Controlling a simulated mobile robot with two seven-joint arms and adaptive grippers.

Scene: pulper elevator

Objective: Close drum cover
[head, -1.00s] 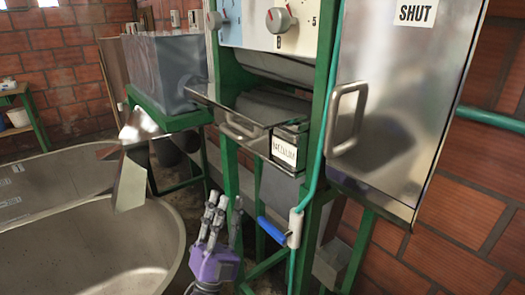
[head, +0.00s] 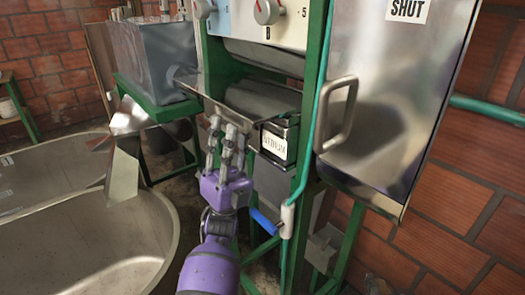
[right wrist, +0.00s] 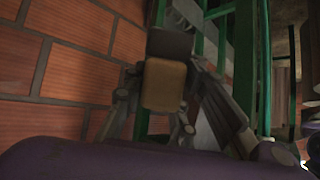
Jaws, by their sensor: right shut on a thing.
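The metal cover flap (head: 190,82) with a bar handle lies folded down in front of the grey drum (head: 262,104). My right gripper (right wrist: 170,112) shows in the right wrist view. It is shut on a tan block with a dark top (right wrist: 164,84), which shows between its fingers; I cannot tell what it is.
A steel panel (head: 390,110) marked SHUT, with a large handle (head: 337,113), is at the right. A green frame (head: 318,75) and a blue-handled valve (head: 263,221) stand near my left arm. A large metal tub (head: 85,235) fills the lower left. Brick wall lies at the right.

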